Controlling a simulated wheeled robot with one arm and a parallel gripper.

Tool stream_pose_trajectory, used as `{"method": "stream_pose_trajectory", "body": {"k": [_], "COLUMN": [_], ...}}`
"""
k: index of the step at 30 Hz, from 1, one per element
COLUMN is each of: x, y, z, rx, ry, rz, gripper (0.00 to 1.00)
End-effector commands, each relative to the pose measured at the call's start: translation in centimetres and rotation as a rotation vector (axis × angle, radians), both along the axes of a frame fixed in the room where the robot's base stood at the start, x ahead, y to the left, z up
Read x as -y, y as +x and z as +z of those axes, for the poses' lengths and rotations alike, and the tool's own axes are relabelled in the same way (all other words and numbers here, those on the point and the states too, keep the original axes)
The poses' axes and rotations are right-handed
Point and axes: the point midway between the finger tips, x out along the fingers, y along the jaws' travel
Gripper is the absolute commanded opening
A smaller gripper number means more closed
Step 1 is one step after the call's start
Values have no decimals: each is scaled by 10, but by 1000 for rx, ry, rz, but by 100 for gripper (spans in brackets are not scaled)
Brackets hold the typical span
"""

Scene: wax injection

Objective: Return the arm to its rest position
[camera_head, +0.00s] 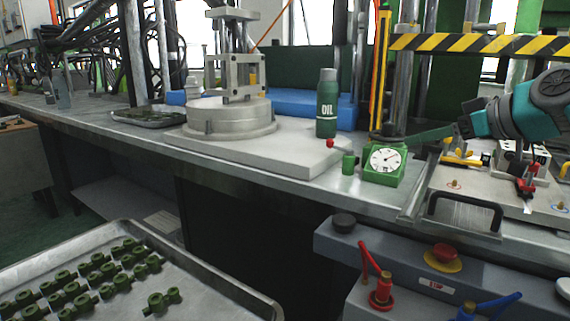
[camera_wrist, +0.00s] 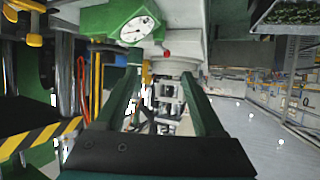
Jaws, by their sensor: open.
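My teal arm (camera_head: 525,108) reaches in from the right in the head view. My gripper (camera_head: 412,139) points left, above the bench and just behind the green dial gauge (camera_head: 385,162). In the wrist view, the two green fingers of my gripper (camera_wrist: 158,75) stand wide apart with nothing held between them. The gauge also shows at the top of the wrist view (camera_wrist: 125,24). In the head view I cannot tell whether the fingers touch the gauge or its post.
A green oil bottle (camera_head: 327,104) stands on the bench slab left of my gripper, near a round metal machine (camera_head: 228,115). A yellow-black striped bar (camera_head: 480,44) crosses above my gripper. A metal tray (camera_head: 215,284) with several green parts is at front left.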

Motion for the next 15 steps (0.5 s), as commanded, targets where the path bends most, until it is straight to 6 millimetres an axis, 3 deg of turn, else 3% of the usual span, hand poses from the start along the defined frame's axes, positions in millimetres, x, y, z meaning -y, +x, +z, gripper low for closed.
{"method": "stream_pose_trajectory", "body": {"k": [8,11,15], "x": [-60,-87,-128], "y": [-28,-43,-74], "z": [-15,-29,-66], "rx": [-89,-146,-268], "ry": [-56,-87,-150], "rz": [55,73,85], "gripper": [70,70,70]}}
